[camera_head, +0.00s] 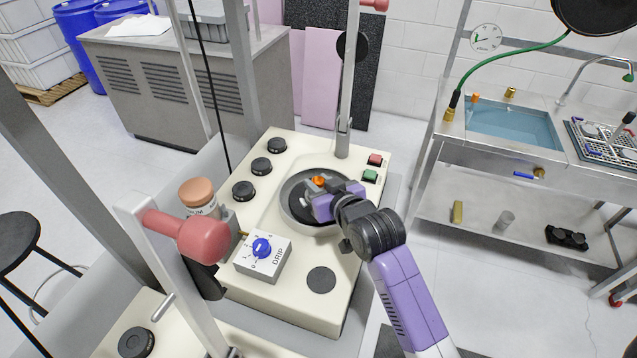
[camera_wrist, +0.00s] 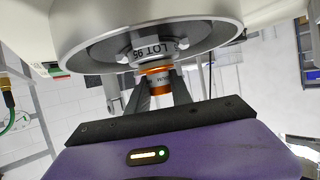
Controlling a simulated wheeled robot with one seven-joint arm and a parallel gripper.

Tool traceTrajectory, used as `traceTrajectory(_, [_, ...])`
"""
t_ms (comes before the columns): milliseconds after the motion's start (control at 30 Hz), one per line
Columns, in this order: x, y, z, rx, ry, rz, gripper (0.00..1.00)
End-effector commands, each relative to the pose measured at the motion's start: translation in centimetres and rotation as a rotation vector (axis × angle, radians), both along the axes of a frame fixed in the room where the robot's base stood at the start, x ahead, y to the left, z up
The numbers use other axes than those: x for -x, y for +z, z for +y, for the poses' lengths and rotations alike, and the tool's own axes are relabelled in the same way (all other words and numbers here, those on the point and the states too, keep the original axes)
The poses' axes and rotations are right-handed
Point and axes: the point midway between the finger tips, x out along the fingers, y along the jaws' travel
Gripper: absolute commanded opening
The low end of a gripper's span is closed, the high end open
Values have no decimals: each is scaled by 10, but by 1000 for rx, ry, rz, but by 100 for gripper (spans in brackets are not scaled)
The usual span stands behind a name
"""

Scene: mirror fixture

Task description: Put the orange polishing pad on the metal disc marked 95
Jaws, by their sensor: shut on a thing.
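The orange polishing pad (camera_wrist: 160,90) is between my gripper's dark fingers in the wrist view, with part of a printed label showing. My gripper (camera_wrist: 157,84) is shut on it. A bit of the orange pad (camera_head: 318,180) shows at the fingertips. My gripper hides part of the disc.
The cream machine (camera_head: 330,145) carries black knobs (camera_head: 262,166) and red and green buttons (camera_head: 370,176). A jar (camera_head: 198,196) with an orange-brown lid, a red handle (camera_head: 190,235) and a "DRIP" box (camera_head: 270,265) stand left of the disc. A sink (camera_head: 515,130) is at right.

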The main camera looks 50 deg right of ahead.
Motion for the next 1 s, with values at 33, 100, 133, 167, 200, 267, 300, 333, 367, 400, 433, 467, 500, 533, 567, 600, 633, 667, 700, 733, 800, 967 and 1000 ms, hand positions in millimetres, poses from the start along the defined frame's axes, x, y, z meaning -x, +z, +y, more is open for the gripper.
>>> traceTrajectory(33, [0, 0, 0, 0, 0, -1, 0])
traceTrajectory(100, [0, -2, 0, 0, 0, -1, 0])
traceTrajectory(133, [0, -3, 0, 0, 0, -1, 0])
traceTrajectory(167, [0, -3, 0, 0, 0, 0, 30])
traceTrajectory(200, [0, -3, 0, 0, 0, 0, 38])
traceTrajectory(267, [0, -3, 0, 0, 0, 1, 48])
traceTrajectory(300, [0, -3, 0, 0, 0, 1, 48])
traceTrajectory(333, [0, -3, 0, 0, 0, 1, 48])
traceTrajectory(367, [0, -3, 0, 0, 0, 1, 48])
traceTrajectory(400, [0, -3, 0, 0, 0, 1, 48])
traceTrajectory(433, [0, -3, 0, 0, 0, 1, 48])
traceTrajectory(467, [0, -3, 0, 0, 0, 1, 48])
traceTrajectory(500, [0, -3, 0, 0, 0, 1, 48])
traceTrajectory(533, [0, -3, 0, 0, 0, 1, 48])
traceTrajectory(567, [0, -2, 0, 0, 0, 0, 48])
traceTrajectory(600, [0, 0, 0, 0, 0, 0, 48])
traceTrajectory(633, [0, 2, 0, 0, 0, 0, 48])
traceTrajectory(667, [2, 2, 1, 0, 0, 0, 48])
traceTrajectory(700, [5, 2, 3, 0, 0, 1, 48])
traceTrajectory(733, [8, 3, 4, -1, 0, 2, 48])
traceTrajectory(800, [18, 7, 9, -1, 1, 1, 48])
traceTrajectory(967, [46, 19, 22, 0, 1, 0, 48])
traceTrajectory(1000, [53, 23, 25, 0, 1, 0, 48])
